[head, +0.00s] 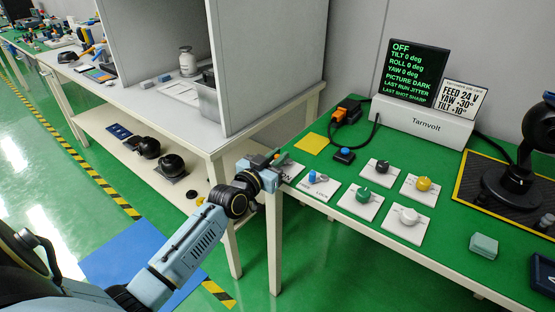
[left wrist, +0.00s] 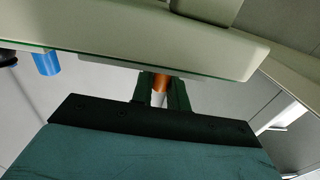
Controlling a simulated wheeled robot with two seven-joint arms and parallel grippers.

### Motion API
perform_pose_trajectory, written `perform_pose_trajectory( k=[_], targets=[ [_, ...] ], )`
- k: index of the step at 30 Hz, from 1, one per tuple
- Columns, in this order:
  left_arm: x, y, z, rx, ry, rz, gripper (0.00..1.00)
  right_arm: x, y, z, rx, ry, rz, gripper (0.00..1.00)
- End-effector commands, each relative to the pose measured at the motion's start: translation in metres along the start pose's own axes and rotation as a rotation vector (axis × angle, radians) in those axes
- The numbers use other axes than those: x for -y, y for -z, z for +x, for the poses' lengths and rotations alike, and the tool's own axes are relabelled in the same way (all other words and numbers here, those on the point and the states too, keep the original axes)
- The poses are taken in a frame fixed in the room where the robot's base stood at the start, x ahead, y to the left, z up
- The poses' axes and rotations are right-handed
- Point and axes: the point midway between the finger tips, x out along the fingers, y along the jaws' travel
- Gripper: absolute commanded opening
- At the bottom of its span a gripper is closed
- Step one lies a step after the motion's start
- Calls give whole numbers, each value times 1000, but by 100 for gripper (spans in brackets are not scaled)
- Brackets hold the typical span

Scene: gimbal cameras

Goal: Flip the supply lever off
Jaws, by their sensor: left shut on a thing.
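My left gripper (head: 275,160) is at the near left corner of the green-topped table, above a white plate (head: 291,171) whose lettering is partly covered. In the left wrist view, the gripper (left wrist: 159,92) is shut on an orange-and-white piece (left wrist: 160,82), which I take to be the supply lever. Its base and exact angle are hidden. The display (head: 412,72) reads OFF, tilt, roll and yaw 0 deg, and PICTURE DARK. My right gripper is not in view.
A plate with a blue knob (head: 312,177) is just right of the gripper. Green (head: 364,194), black (head: 382,167), yellow (head: 423,184) and white (head: 409,216) knobs stand on plates farther right. A black gimbal device (head: 512,188) is at the right. A white shelf unit (head: 265,70) rises behind left.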

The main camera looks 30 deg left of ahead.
Motion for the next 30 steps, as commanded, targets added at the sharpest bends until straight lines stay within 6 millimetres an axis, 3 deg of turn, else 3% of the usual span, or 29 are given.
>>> perform_pose_trajectory(
  k=[8, 9, 13, 23, 30],
  targets=[
    [1, 1, 0, -1, 0, 0, 0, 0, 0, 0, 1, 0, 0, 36],
    [1, 1, 0, -1, 0, 0, 20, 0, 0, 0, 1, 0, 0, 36],
    [0, 1, 0, 0, 0, 0, 35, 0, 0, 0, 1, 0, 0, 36],
    [0, 0, -3, 1, 0, 0, 35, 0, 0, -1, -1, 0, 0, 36],
    [0, 1, -35, 4, 0, 2, 35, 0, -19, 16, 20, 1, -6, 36]
  ],
)
